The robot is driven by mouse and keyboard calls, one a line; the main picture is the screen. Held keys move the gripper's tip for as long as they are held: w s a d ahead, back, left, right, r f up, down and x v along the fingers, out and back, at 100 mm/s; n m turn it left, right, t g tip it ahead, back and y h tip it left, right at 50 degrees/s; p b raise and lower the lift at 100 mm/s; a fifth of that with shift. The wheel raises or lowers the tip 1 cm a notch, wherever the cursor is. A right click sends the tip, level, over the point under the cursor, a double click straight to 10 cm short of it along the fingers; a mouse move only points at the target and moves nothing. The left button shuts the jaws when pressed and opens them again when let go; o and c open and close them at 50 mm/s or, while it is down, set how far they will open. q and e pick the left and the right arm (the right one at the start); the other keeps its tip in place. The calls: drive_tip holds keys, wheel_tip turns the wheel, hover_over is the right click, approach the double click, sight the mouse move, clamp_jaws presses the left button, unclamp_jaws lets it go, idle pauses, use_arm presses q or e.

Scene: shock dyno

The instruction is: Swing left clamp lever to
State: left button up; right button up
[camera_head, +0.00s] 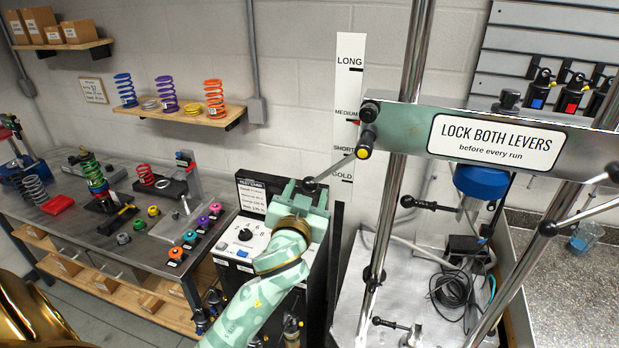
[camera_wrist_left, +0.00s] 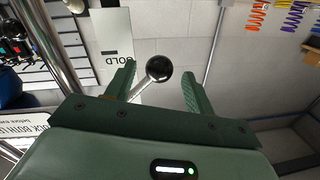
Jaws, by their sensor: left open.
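The left clamp lever (camera_head: 338,168) is a thin metal rod with a black ball knob. It slopes down and left from its hub (camera_head: 363,153) at the left end of the metal crosshead (camera_head: 405,128). My left gripper (camera_head: 306,187), pale green, is at the knob end of the lever. In the left wrist view the black ball knob (camera_wrist_left: 159,68) shows between the two open fingers of the gripper (camera_wrist_left: 158,85), with a gap to each. The lever rod runs down and left from it, partly hidden by the gripper. My right gripper is not in view.
The crosshead carries a "LOCK BOTH LEVERS" sign (camera_head: 497,143) between two chrome columns. Another black-knobbed lever (camera_head: 578,217) is at the right column. A height scale (camera_head: 348,100) stands behind the left lever. A control box (camera_head: 243,245) is beside my left arm.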

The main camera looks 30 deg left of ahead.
use_arm(q)
drive_tip(key=shift+x, duration=1.8)
drive_tip(key=shift+c, duration=0.3)
